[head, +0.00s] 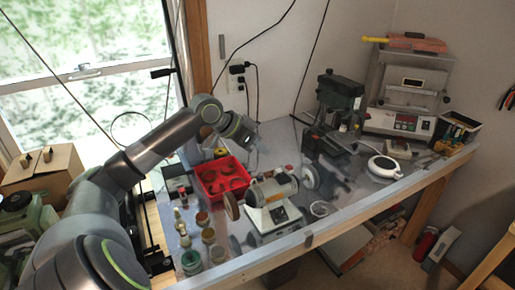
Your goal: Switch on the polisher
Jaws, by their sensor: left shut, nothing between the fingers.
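The polisher (273,188) stands on the metal workbench in the middle of the head view. It has a pale motor body on a light base (275,218), a brown wheel on its left side and a pale wheel on its right. My left gripper (250,152) is at the end of the arm that comes in from the left. It is shut and empty, above and behind the polisher and apart from it. My right gripper is not in view.
A red tray (222,166) with round parts lies left of the polisher. Several small jars and bottles (190,258) stand at the front left. A drill press (338,95), a machine with a control panel (405,121) and a round white device (384,167) stand to the right.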

